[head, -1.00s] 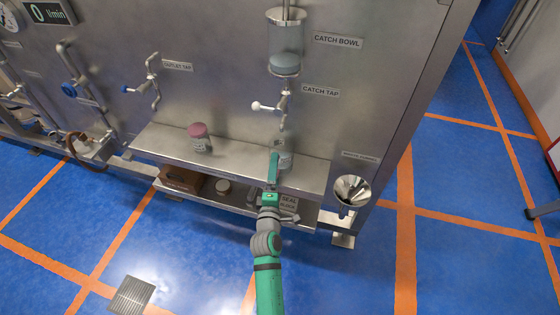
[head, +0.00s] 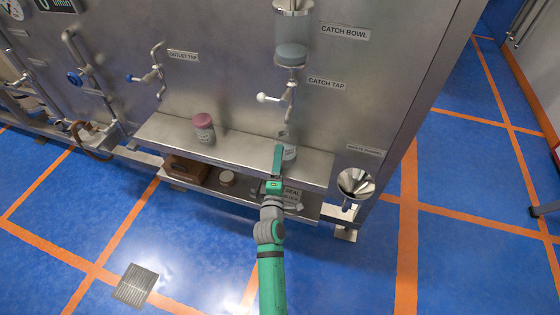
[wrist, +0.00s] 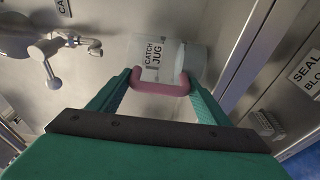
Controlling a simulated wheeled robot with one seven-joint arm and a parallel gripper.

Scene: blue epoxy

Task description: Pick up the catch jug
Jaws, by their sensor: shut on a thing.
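The catch jug (wrist: 188,60) is a clear jug with a white "CATCH JUG" label and a pink handle (wrist: 160,88). My gripper (wrist: 160,90) is shut on the pink handle in the wrist view. In the head view the jug (head: 289,153) is at the upper shelf under the catch tap (head: 272,98), partly hidden behind my green gripper (head: 279,160). I cannot tell whether its base touches the shelf. The tap also shows at the left of the wrist view (wrist: 62,50).
The steel shelf (head: 240,150) holds a pink-lidded jar (head: 204,128) to the left. A lower shelf holds a brown box (head: 186,169) and a small round container (head: 227,178). The catch bowl (head: 291,40) hangs above. A steel funnel (head: 355,184) stands at the right.

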